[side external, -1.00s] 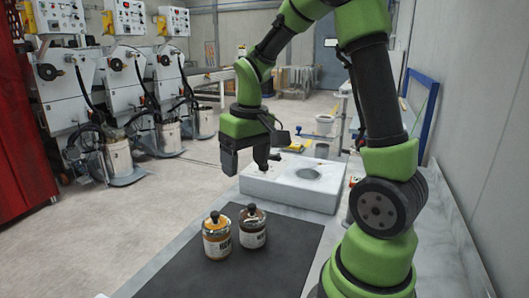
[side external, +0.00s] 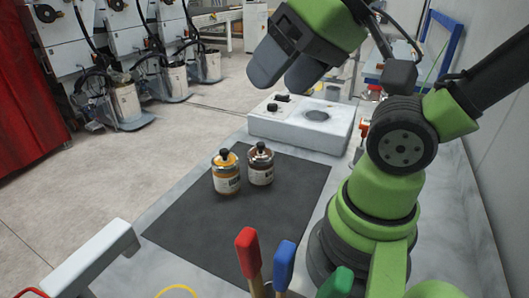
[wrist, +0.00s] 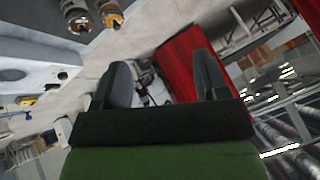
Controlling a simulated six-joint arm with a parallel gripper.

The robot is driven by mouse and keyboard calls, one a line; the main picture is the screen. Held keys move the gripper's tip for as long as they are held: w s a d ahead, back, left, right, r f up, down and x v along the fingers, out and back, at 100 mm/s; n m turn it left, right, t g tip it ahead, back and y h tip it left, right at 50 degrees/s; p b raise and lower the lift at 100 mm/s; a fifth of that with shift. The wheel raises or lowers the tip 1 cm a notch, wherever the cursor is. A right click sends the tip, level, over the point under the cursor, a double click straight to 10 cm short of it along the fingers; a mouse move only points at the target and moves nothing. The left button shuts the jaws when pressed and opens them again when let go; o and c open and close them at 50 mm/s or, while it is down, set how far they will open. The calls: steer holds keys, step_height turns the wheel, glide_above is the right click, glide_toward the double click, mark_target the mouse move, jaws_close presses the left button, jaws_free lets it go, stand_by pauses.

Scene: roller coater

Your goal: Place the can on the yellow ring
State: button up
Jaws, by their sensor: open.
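Two jar-like cans with dark knobs stand upright on a dark mat (side external: 230,235). The left can (side external: 227,173) has an orange-yellow top, the right can (side external: 260,165) a brown one. The orange-yellow can (wrist: 111,15) and the brown can (wrist: 76,16) also show at the top left of the wrist view. Part of a yellow ring (side external: 178,287) shows at the bottom edge of the side view; the rest is cut off. My gripper (side external: 274,82) is open and empty, raised above and beyond the cans. In the wrist view its fingers (wrist: 163,75) are apart with nothing between them.
A white block-shaped device (side external: 280,125) stands behind the mat. Red (side external: 249,254), blue (side external: 284,266) and green (side external: 336,283) handles stand in front. A white bar-like object (side external: 95,260) and part of a red ring (side external: 30,293) are at lower left. Most of the mat is clear.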

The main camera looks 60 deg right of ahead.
steer(key=shift+f, duration=0.1)
steer(key=w+d+f+n+g+h, duration=0.2)
steer(key=d+f+n+g+h, duration=0.1)
steer(key=f+n+g+h, duration=0.25)
steer(key=w+d+f+n+g+h, duration=0.1)
steer(key=d+f+n+g+h, duration=0.2)
steer(key=f+n+g+h, duration=0.25)
steer(key=n+t+h, duration=0.8)
steer(key=n+t, duration=0.2)
steer(key=n, duration=0.5)
glide_toward(260, 167)
steer(key=x, duration=0.3)
steer(key=shift+s+r, duration=0.1)
steer(key=shift+s, duration=0.05)
steer(key=shift+d+n+t, duration=0.15)
steer(key=shift+n+t, duration=0.15)
steer(key=shift+d+f, duration=0.2)
steer(key=shift+d, duration=0.2)
steer(key=shift+w+x, duration=0.1)
steer(key=shift+x, duration=2.15)
steer(key=shift+w+x, duration=0.15)
steer(key=shift+x, duration=2.1)
steer(key=shift+a, duration=0.1)
